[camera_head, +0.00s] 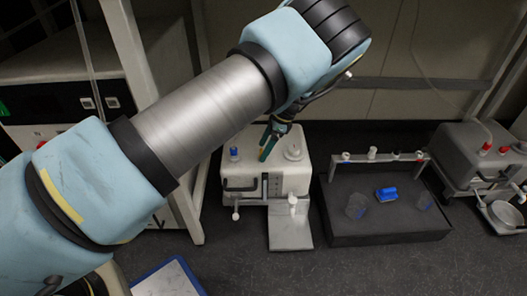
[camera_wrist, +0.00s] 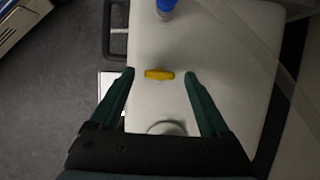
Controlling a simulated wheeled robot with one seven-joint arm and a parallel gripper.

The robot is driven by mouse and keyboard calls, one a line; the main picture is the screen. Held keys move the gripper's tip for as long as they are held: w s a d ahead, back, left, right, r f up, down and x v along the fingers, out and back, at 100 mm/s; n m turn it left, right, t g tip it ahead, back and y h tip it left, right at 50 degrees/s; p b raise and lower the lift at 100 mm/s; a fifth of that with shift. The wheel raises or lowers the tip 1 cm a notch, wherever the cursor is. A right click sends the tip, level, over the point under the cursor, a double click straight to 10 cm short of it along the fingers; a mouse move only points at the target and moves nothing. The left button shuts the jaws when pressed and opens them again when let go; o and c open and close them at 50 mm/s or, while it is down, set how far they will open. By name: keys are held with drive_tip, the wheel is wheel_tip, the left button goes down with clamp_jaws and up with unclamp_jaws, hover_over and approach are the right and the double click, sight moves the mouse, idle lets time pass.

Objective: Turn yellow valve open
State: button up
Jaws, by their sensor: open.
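The yellow valve (camera_wrist: 159,74) is a small yellow bar handle on top of a white box-shaped device. It lies crosswise in the wrist view, between and slightly beyond my fingertips. My gripper (camera_wrist: 160,76) is open, with one green finger on each side of the valve and a gap to it on both sides. In the head view my gripper (camera_head: 268,142) is over the top of the white device (camera_head: 290,180). The yellow valve is hidden there behind the gripper and arm.
A blue-topped part (camera_wrist: 166,5) stands just beyond the valve, and a round white fitting (camera_wrist: 166,128) is on the near side. Right of the device is a dark shaker platform (camera_head: 390,225) with a blue object (camera_head: 387,194). A grey device (camera_head: 468,150) stands farther right.

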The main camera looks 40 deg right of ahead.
drive_tip(key=shift+w+a+f, duration=0.1)
drive_tip(key=shift+a+f, duration=0.05)
drive_tip(key=shift+f, duration=0.25)
clamp_jaws()
idle(0.4)
